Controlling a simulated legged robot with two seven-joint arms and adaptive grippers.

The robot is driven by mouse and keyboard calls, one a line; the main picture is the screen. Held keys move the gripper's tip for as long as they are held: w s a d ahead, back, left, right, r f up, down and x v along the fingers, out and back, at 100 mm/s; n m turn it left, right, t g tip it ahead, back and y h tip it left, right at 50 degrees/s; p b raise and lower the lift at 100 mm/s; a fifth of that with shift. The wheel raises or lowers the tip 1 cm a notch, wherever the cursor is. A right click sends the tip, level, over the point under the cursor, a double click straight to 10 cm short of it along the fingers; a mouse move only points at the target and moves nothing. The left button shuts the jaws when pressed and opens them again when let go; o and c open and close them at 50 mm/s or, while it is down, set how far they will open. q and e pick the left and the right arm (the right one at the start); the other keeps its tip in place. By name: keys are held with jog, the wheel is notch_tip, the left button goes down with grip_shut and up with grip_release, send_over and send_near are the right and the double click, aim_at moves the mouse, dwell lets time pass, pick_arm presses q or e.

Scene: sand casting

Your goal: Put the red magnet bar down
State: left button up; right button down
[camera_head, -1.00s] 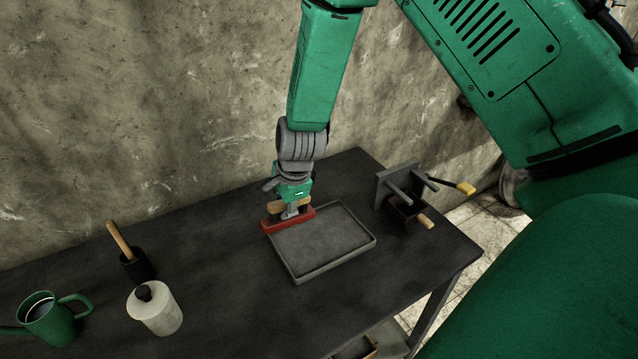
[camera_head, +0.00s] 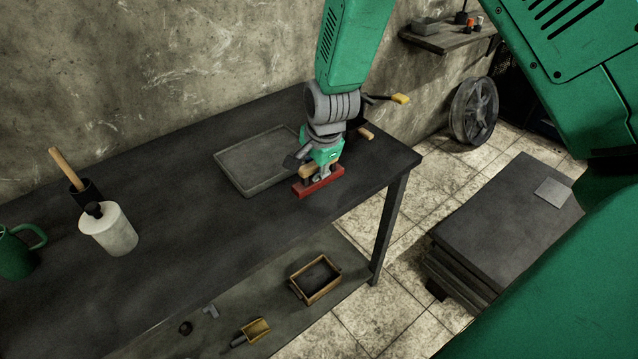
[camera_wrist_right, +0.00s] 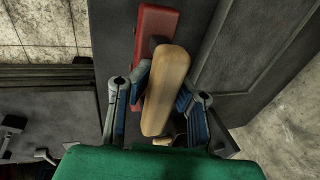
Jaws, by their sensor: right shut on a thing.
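The red magnet bar (camera_head: 318,183) has a wooden handle on top. In the head view it is at or just above the dark table top, right of the grey tray (camera_head: 258,160); I cannot tell whether it touches the table. My right gripper (camera_head: 322,168) is shut on its handle from above. In the right wrist view, the fingers of the gripper (camera_wrist_right: 160,95) sit on both sides of the wooden handle (camera_wrist_right: 166,90), with the red bar (camera_wrist_right: 153,40) behind it. My left gripper is not in view.
A white pot (camera_head: 110,232), a brush pot (camera_head: 88,194) and a green can (camera_head: 18,252) stand at the table's left. A yellow-handled thing (camera_head: 400,99) is partly hidden behind my right arm. A wooden box (camera_head: 316,278) and a scoop (camera_head: 255,330) lie on the lower shelf. The table's front middle is clear.

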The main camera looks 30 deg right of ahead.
aim_at(312, 182)
jog(key=shift+f, duration=0.65)
jog(key=f, duration=0.1)
jog(key=a+f, duration=0.1)
jog(key=shift+a+f, duration=0.3)
jog(key=shift+f, duration=0.2)
jog(key=shift+d+f, duration=0.15)
jog(key=shift+d, duration=0.2)
jog(key=c, duration=1.6)
grip_release()
jog(key=shift+d, duration=0.2)
jog(key=shift+o, duration=0.2)
jog(key=shift+f, duration=0.1)
jog(key=shift+a+r, duration=0.25)
jog(key=v, duration=1.1)
pick_arm(q)
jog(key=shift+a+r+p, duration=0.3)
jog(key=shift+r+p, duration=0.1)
jog(key=shift+p, duration=0.1)
pick_arm(e)
jog(key=s+a+f+n+g, duration=0.1)
jog(key=s+f+n, duration=0.8)
jog(key=s, duration=0.4)
jog(key=s+a+f+n+g, duration=0.1)
jog(key=s+f+n, duration=0.7)
jog(key=s+f, duration=0.3)
jog(key=s, duration=0.3)
jog(key=shift+f+n+g, duration=0.25)
jog(key=shift+n+g, duration=0.05)
jog(key=shift+n, duration=0.1)
